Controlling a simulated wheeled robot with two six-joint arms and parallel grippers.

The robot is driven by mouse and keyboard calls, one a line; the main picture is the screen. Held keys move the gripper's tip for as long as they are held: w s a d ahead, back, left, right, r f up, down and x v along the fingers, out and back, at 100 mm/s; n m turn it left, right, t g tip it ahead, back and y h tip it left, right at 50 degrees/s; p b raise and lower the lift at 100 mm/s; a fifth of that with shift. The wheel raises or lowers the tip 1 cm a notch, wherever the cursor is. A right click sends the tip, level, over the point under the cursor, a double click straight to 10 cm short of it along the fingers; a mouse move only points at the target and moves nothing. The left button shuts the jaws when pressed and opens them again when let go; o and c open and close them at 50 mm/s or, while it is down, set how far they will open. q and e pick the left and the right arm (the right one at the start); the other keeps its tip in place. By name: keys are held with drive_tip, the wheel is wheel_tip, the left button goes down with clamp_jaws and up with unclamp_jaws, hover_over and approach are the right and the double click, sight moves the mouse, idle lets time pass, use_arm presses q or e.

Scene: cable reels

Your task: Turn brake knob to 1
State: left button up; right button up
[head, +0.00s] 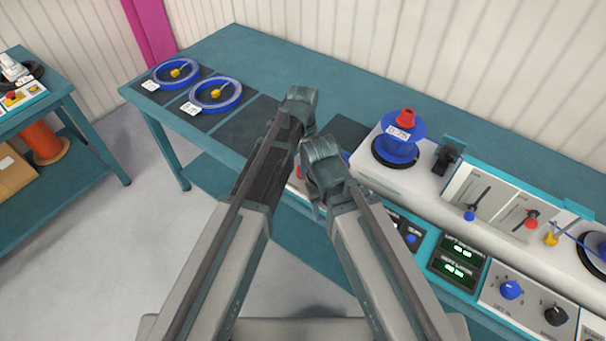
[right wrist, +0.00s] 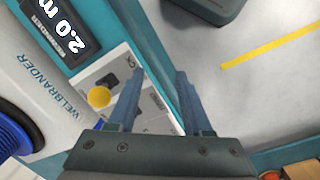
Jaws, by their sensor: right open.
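A blue dial knob (head: 511,289) with small digits around it sits on a light panel at the lower right of the head view. A black knob (head: 555,315) is to its right. I cannot read their labels, so I cannot tell which is the brake knob. My right gripper (right wrist: 158,98) is open and empty in the right wrist view. Its fingers are over the edge of a light panel with a yellow button (right wrist: 98,97). In the head view my arms hide both sets of jaws.
A blue reel with a red top (head: 398,143) stands on the white machine. Slider levers (head: 475,205) and green displays (head: 458,260) are to its right. Two blue reels (head: 217,94) lie on dark mats at the left of the teal bench (head: 240,45).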

use_arm(q)
drive_tip(key=shift+f+b, duration=0.85)
drive_tip(key=shift+f, duration=0.55)
drive_tip(key=shift+s, duration=0.1)
use_arm(e)
wheel_tip(320, 180, down, 3)
drive_tip(key=shift+r, duration=0.15)
use_arm(q)
clamp_jaws()
